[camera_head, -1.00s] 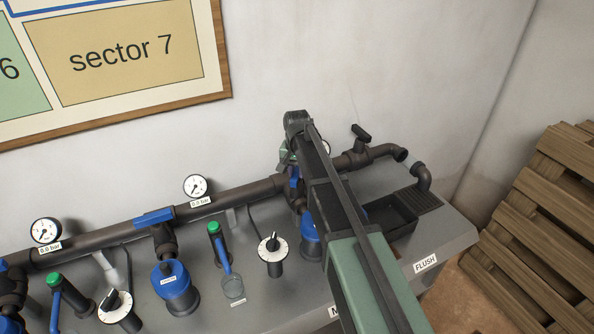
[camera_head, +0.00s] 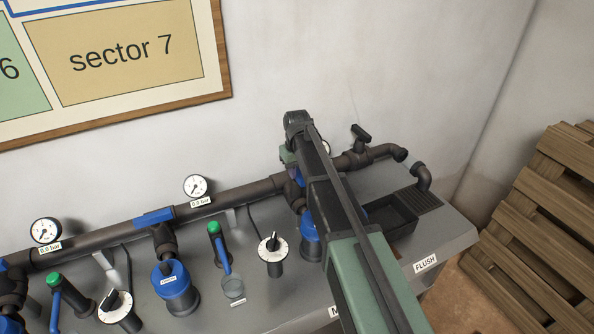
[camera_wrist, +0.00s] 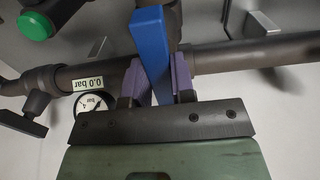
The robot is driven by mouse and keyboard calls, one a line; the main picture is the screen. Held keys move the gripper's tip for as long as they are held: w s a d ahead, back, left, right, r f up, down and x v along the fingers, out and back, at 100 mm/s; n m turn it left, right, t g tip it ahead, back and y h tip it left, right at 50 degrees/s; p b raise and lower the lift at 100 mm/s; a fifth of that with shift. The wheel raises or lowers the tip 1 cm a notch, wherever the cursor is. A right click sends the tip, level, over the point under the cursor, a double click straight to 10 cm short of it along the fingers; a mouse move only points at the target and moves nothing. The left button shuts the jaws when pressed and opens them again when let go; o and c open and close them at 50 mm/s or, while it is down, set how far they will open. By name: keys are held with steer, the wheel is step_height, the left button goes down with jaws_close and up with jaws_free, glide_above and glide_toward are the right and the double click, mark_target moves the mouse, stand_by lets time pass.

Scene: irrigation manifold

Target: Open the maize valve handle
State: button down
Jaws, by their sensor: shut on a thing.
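In the wrist view, a blue valve handle (camera_wrist: 152,45) stands between the two purple fingertips of my gripper (camera_wrist: 157,85), which are shut on it. It runs across the dark pipe in that picture. In the head view, my arm covers most of this valve; only a bit of the blue handle (camera_head: 294,174) shows beside the arm. The label (camera_head: 335,311) on the bench front below is mostly hidden, with only an "M" readable. A gauge tagged 0.0 bar (camera_wrist: 90,104) sits close beside my gripper in the wrist view.
Another blue handle (camera_head: 153,217) lies along the pipe to the left. Blue filters, green-topped posts and dials (camera_head: 272,246) crowd the bench. A black-handled valve (camera_head: 361,136) and a FLUSH label (camera_head: 425,263) are at right. Wooden pallets (camera_head: 540,230) stand farther right.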

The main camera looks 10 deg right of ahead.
stand_by(0.4)
steer(key=c, duration=1)
jaws_free()
steer(key=shift+o, duration=0.2)
step_height(320, 180, up, 11)
steer(key=p, duration=1.1)
step_height(320, 180, up, 3)
steer(key=p, duration=0.3)
steer(key=shift+f, duration=0.1)
